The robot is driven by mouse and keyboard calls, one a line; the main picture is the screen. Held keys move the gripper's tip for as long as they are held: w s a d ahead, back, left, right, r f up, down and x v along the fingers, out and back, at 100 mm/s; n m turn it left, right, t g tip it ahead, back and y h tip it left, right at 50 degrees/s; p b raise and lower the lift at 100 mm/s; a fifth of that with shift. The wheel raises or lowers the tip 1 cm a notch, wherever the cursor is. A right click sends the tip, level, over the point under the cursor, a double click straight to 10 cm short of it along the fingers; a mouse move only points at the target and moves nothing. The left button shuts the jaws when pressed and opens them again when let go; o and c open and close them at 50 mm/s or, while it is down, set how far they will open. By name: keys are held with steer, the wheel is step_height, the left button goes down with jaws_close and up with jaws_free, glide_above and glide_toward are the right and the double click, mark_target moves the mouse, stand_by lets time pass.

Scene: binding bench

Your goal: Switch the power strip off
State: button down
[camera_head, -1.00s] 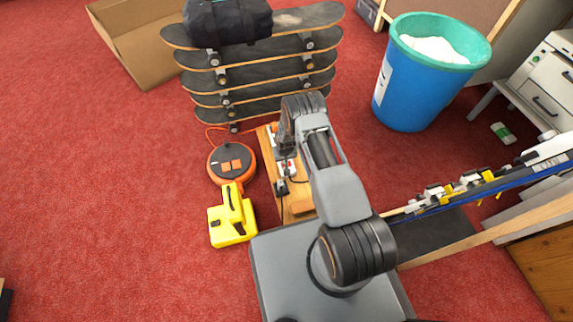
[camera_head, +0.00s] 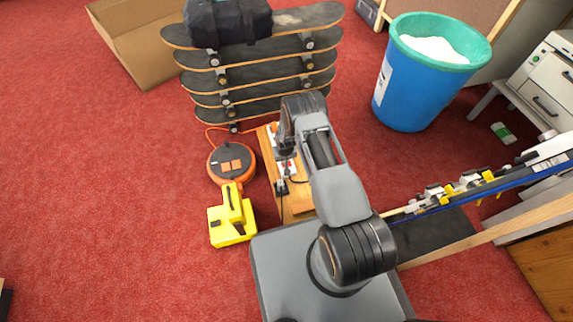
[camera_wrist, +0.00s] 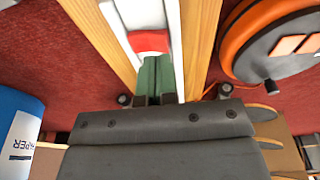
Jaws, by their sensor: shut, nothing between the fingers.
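The white power strip (camera_head: 291,166) lies along a wooden board (camera_head: 297,204) on the floor, left of my arm in the head view. My arm hides part of it. In the wrist view the white strip (camera_wrist: 147,14) runs up the middle, with its red rocker switch (camera_wrist: 149,42) right in front of my fingertips. My gripper (camera_wrist: 150,62) is shut and empty, its green finger pads together. It is over the strip, close to the switch. I cannot tell whether the tips touch the switch or which way it is tilted. In the head view the fingers are mostly hidden.
An orange cable reel (camera_head: 231,163) and a yellow tool (camera_head: 232,218) lie left of the board. Stacked skateboards (camera_head: 262,78) stand behind it. A blue bin (camera_head: 420,80) stands back right. Red carpet at the left is clear.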

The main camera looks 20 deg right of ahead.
steer(key=shift+f+b, duration=1.15)
steer(key=shift+f, duration=0.1)
stand_by(0.4)
steer(key=shift+r, duration=0.15)
steer(key=shift+r+p, duration=2.25)
steer(key=shift+r, duration=1.1)
steer(key=shift+r, duration=0.1)
step_height(320, 180, up, 24)
steer(key=w+p, duration=0.1)
steer(key=p, duration=0.8)
steer(key=s+r+p, duration=0.3)
steer(key=r+p, duration=0.1)
steer(key=r, duration=0.7)
steer(key=s+r+t+p, duration=0.1)
steer(key=s+r+p, duration=0.25)
steer(key=r, duration=0.75)
steer(key=s+r+p, duration=0.2)
steer(key=r+p, duration=0.3)
steer(key=r, duration=0.6)
steer(key=s+r+p, duration=1.2)
steer(key=s+r, duration=0.6)
steer(key=r, duration=0.3)
steer(key=shift+a+t, duration=0.15)
steer(key=shift+t, duration=0.25)
